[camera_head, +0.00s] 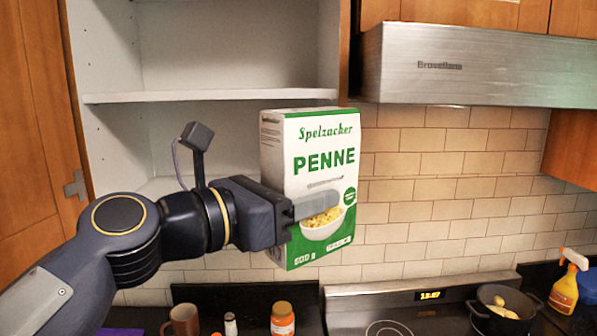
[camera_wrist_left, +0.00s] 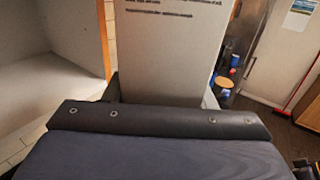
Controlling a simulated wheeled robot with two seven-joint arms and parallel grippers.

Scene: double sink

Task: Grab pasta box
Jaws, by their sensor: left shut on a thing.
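In the left wrist view the pasta box (camera_wrist_left: 172,60) stands between the fingers and fills the upper middle. The far finger is mostly hidden by the box. My right gripper is not in view.
An open cabinet with a white shelf (camera_head: 210,97) is behind the box. A steel range hood (camera_head: 480,66) is at upper right. Below are a brown mug (camera_head: 183,320), an orange-labelled jar (camera_head: 282,319), a stove with a pot (camera_head: 503,312), and a spray bottle (camera_head: 567,283).

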